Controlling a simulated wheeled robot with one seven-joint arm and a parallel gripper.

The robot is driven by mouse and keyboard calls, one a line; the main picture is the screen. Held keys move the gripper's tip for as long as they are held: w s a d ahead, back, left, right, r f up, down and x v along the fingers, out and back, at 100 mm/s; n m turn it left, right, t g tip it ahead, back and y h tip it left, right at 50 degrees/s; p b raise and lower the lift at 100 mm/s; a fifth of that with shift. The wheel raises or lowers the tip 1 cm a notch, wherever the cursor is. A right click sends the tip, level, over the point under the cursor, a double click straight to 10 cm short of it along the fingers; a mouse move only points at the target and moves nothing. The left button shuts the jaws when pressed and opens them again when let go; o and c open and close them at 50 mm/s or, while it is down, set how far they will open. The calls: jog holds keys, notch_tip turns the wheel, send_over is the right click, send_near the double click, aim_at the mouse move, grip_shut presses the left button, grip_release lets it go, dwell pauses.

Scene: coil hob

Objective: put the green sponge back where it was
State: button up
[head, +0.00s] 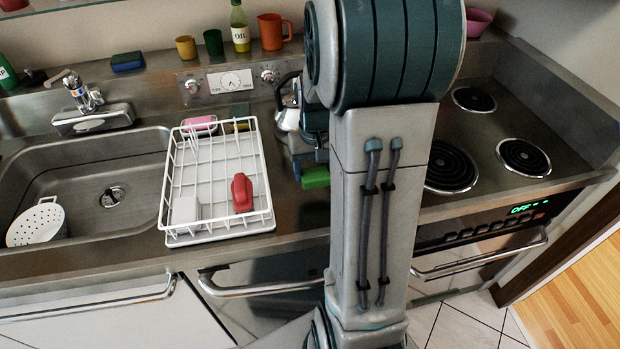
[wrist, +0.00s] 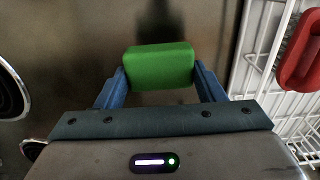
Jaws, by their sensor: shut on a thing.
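The green sponge (wrist: 158,66) is held between the two blue fingers of my gripper (wrist: 160,80), one finger on each side. In the head view the green sponge (head: 315,177) shows beside the right side of the white dish rack (head: 262,190), over the steel counter between rack and hob. My arm hides part of my gripper there. A dark shadow lies on the counter close by the sponge in the wrist view; the exact gap beneath it is hard to tell.
The rack holds a red item (head: 242,193), a white block (head: 185,211) and a pink sponge (head: 199,125). A kettle (head: 289,112) stands just behind my gripper. The sink (head: 140,160) is left, the coil hob (head: 524,157) right. A blue sponge (head: 128,61) lies on the back ledge.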

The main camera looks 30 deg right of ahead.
aim_at(311, 182)
jog(key=shift+w+a+f, duration=0.25)
jog(key=shift+a+f, duration=0.2)
jog(key=shift+a, duration=0.05)
jog(key=shift+f+p, duration=0.35)
jog(key=shift+f, duration=1.5)
jog(key=shift+f, duration=0.2)
jog(key=o, duration=0.9)
jog(key=shift+r, duration=0.1)
